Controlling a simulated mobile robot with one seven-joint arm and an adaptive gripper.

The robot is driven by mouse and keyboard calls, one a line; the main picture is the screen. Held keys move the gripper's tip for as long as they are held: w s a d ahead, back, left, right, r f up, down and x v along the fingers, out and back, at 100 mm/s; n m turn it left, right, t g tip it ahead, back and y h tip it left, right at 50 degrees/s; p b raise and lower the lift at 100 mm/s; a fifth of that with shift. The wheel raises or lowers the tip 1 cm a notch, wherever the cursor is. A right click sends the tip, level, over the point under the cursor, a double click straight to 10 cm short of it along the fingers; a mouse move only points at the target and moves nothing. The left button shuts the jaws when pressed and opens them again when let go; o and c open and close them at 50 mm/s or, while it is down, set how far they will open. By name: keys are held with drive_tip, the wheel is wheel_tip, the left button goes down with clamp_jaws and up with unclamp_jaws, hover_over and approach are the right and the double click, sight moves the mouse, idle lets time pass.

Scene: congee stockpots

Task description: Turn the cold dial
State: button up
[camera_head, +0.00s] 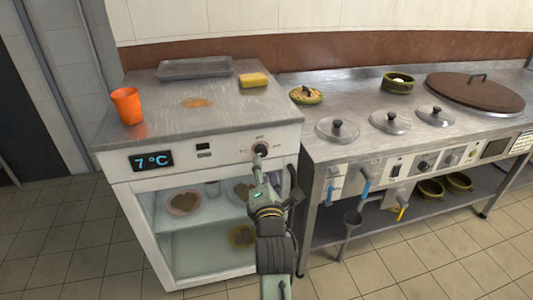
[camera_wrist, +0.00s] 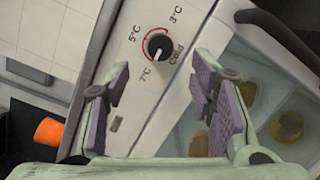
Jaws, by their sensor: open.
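The cold dial (camera_head: 261,149) is a small black round knob on the front panel of the white refrigerated counter. It also shows in the wrist view (camera_wrist: 158,44), with 3°C, 5°C and 7°C marks, a red arc and the word "Cold" around it. A pale line on the knob points towards the 7°C side. The blue display (camera_head: 151,160) on the panel reads 7 °C. My gripper (camera_wrist: 160,72) is open and empty, with its purple-padded fingers on either side of the dial in the picture. The dial appears just beyond the fingertips; contact is not visible.
An orange cup (camera_head: 126,106), a yellow sponge (camera_head: 253,80) and a grey tray (camera_head: 194,67) stand on the counter. Plates of food sit behind the glass below. A steel cooking station (camera_head: 350,150) with several lids adjoins on the right. Tiled floor lies in front.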

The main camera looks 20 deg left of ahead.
sight(262, 153)
drive_tip(key=p+x, duration=0.1)
drive_tip(key=x, duration=0.6)
drive_tip(key=shift+w, duration=0.2)
drive_tip(key=shift+c, duration=0.2)
drive_tip(key=c, duration=1.1)
